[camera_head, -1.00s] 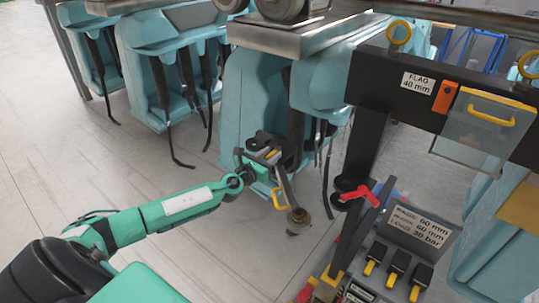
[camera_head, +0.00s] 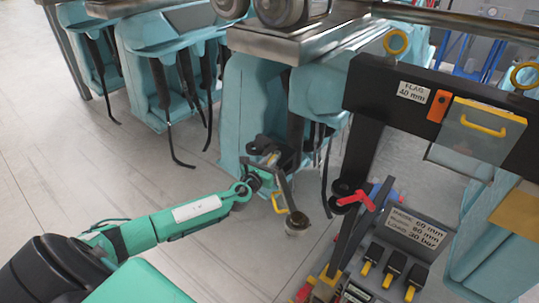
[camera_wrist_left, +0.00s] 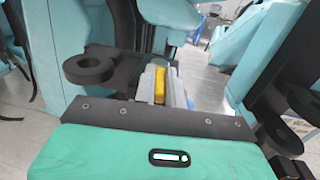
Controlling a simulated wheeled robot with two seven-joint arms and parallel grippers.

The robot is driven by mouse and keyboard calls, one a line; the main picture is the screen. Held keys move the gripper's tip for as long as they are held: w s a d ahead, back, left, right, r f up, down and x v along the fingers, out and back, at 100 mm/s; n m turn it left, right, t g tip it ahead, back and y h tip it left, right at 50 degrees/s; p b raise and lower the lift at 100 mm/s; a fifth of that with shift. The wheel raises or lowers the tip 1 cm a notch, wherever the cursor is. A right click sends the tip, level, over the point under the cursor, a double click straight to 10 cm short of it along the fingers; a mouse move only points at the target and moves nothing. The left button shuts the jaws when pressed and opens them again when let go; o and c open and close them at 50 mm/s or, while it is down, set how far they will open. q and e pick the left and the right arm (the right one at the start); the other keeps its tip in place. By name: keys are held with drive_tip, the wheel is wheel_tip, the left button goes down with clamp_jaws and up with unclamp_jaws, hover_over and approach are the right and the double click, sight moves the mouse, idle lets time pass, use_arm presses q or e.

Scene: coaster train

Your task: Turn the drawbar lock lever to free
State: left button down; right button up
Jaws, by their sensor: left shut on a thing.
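My left gripper (camera_head: 270,160) is at the coupling on the end of the teal car, in the middle of the head view. It is shut on a small yellow lever (camera_wrist_left: 160,85), which sits between its grey fingers in the left wrist view. I take this to be the drawbar lock lever; its markings and exact angle are hidden. A grey drawbar (camera_head: 287,193) slopes down from there to a round brown end (camera_head: 297,225). A yellow loop handle (camera_head: 279,203) is on the drawbar's side. My right gripper is out of view.
A dark bracket with a ring (camera_wrist_left: 90,65) is close to the left of the fingers. To the right stands a black frame with a sign (camera_head: 411,92), a red handle (camera_head: 357,197) and a panel of yellow-tipped switches (camera_head: 391,267). The floor (camera_head: 240,260) in front is clear.

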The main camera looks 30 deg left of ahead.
use_arm(q)
drive_tip(key=shift+d+r+n+y+p, duration=0.25)
drive_tip(key=shift+n+y+p, duration=0.35)
drive_tip(key=shift+y+p, duration=0.3)
drive_tip(key=shift+w+d+f+n+g+y+p, duration=0.1)
drive_tip(key=shift+d+n+g+y+p, duration=0.15)
drive_tip(key=shift+n+y, duration=0.45)
drive_tip(key=shift+w+d+f+n+g+y+p, duration=0.15)
drive_tip(key=shift+n+g+y+p, duration=0.25)
drive_tip(key=shift+y, duration=0.55)
drive_tip(key=shift+d+n+g+y+p, duration=0.25)
drive_tip(key=shift+n+y, duration=0.35)
drive_tip(key=shift+y, duration=0.25)
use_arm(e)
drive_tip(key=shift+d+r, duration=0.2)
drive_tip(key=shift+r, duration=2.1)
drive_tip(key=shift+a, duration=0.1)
use_arm(q)
drive_tip(key=c, duration=1.5)
unclamp_jaws()
drive_tip(key=shift+o, duration=0.2)
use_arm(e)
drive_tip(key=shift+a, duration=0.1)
